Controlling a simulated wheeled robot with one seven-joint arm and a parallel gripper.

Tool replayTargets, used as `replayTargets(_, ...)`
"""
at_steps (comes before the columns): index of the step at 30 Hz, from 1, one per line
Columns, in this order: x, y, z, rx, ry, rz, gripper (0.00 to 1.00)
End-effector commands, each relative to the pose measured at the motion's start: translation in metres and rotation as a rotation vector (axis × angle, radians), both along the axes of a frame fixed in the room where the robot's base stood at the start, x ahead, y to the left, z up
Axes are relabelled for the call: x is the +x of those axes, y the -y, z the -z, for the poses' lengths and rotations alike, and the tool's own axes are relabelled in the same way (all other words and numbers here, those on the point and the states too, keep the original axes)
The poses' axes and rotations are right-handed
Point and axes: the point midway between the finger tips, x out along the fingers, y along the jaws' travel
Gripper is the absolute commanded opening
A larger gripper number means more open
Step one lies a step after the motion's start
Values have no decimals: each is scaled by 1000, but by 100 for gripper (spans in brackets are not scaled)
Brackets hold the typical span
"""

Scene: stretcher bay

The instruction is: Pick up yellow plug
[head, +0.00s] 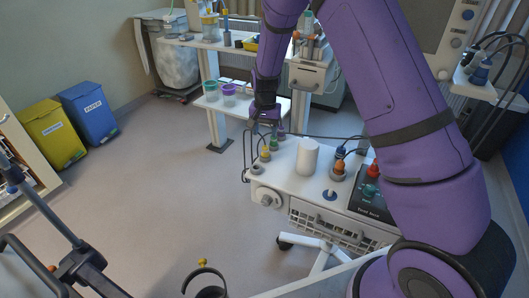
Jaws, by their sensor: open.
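A small yellow plug (265,154) stands at the left end of the top of the white cart (288,180), with a dark cable looping beside it. A green plug (273,144) is close by on its right. My gripper (265,126) points down just above these two plugs. Its jaws are open and look empty, though the fingertips are small and partly lost against the cables and plugs. I cannot tell the exact gap between the fingers and the yellow plug.
A white cylinder (307,157), an orange plug (339,168), a blue plug (340,153) and a dark panel (370,198) with a red knob share the cart top. A shelf table (212,103) stands behind. Open floor lies left of the cart.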

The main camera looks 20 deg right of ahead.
Motion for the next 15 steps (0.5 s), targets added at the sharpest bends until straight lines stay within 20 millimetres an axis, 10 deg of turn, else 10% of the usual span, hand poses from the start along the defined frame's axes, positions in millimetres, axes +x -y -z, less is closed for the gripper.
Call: replayTargets(15,0,1,55,0,-2,1,55)
